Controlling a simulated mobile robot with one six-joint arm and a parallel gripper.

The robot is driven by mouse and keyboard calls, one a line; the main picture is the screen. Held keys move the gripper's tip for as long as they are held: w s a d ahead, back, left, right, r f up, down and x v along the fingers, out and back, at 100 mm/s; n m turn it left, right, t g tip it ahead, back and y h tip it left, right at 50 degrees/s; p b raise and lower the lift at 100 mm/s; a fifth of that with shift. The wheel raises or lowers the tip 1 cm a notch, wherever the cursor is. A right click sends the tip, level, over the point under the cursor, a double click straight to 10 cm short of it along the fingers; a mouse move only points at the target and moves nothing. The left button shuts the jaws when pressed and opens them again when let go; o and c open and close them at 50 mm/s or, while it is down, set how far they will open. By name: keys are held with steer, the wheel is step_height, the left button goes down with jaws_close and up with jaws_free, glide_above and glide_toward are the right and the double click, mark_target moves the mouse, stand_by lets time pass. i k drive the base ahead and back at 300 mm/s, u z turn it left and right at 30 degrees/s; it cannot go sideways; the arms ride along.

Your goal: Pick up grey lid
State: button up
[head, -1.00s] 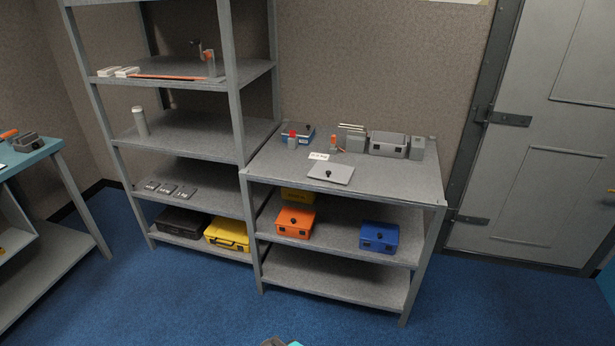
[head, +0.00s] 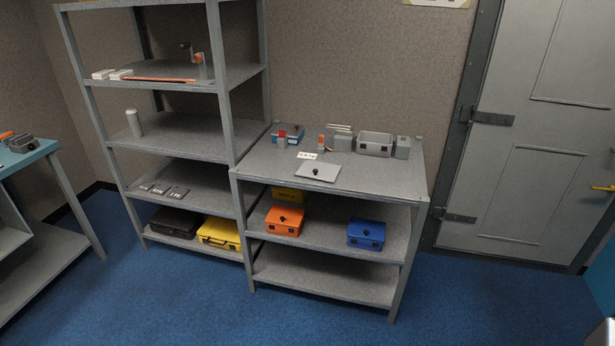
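The grey lid (head: 328,176) is a flat plate with a black knob on top. It lies flat near the front edge of the grey workbench top (head: 385,187), in the middle of the head view. It is apart from the other things there, and nothing covers it.
Behind the lid are a white label (head: 307,155), a blue box (head: 288,133), an open grey box (head: 375,143) and small grey blocks. Orange (head: 284,221) and blue (head: 366,234) boxes sit on the shelf below. A tall rack (head: 227,80) stands left. Blue floor (head: 330,325) in front is clear.

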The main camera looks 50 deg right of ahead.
mark_target(319, 168)
steer(key=z, duration=0.05)
steer(key=i, duration=0.95)
steer(key=u, duration=0.15)
steer(key=k, duration=0.9)
steer(key=z, duration=0.15)
steer(key=i, duration=0.7)
